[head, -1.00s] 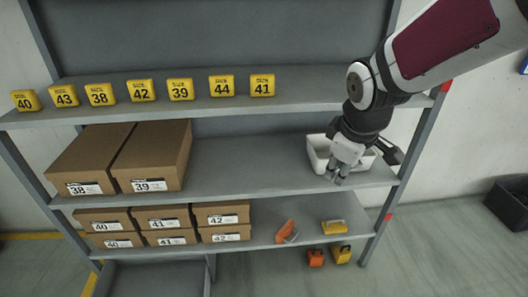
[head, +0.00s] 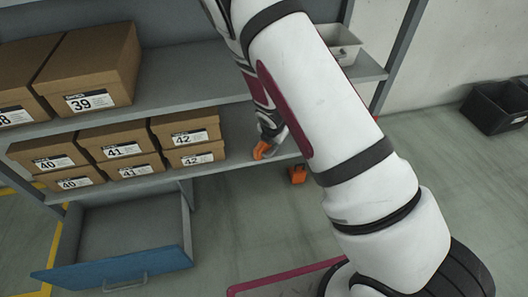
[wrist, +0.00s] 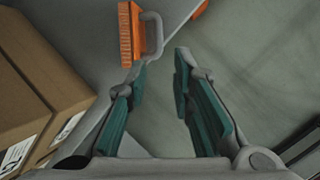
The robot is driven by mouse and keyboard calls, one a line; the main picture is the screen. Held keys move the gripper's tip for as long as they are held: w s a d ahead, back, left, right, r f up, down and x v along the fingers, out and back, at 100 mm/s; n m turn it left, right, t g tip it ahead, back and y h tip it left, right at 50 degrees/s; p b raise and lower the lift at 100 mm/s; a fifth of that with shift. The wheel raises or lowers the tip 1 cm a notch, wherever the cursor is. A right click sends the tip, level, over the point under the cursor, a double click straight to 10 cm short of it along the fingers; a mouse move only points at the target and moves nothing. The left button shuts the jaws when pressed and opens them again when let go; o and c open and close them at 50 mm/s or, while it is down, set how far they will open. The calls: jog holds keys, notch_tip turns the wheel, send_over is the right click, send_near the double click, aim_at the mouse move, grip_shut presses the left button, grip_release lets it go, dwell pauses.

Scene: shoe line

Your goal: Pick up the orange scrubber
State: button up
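The orange scrubber (head: 261,150) sits on the lower shelf, right of the shoe boxes, partly hidden by my arm in the head view. In the wrist view the scrubber (wrist: 131,33) shows an orange bristled side and a grey handle loop, at the top centre-left. My gripper (wrist: 161,65) is open with nothing between its teal-padded fingers. The left fingertip is close to the lower end of the scrubber; I cannot tell if it touches. In the head view my gripper (head: 271,130) is at the scrubber, mostly hidden behind my arm.
Stacked shoe boxes (head: 183,128) stand just left of the scrubber. An orange object (head: 298,174) is on the floor below the shelf. A white bin (head: 342,42) is on the shelf above. A blue-fronted drawer (head: 115,268) sticks out below.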

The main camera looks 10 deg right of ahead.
jog(key=b, duration=0.3)
send_over(273, 151)
jog(key=s, duration=0.3)
notch_tip(273, 151, down, 8)
jog(key=shift+n, duration=0.3)
jog(key=shift+w+a+b+x, duration=0.15)
jog(key=shift+b+x, duration=0.3)
jog(key=shift+x, duration=0.55)
jog(key=shift+a+b+x, duration=0.15)
jog(key=shift+b+x, duration=0.3)
jog(key=shift+x, duration=0.6)
jog(key=shift+w+a+b+x, duration=0.15)
jog(key=shift+b+x, duration=0.3)
jog(key=shift+x, duration=0.55)
jog(key=shift+s, duration=0.1)
grip_shut()
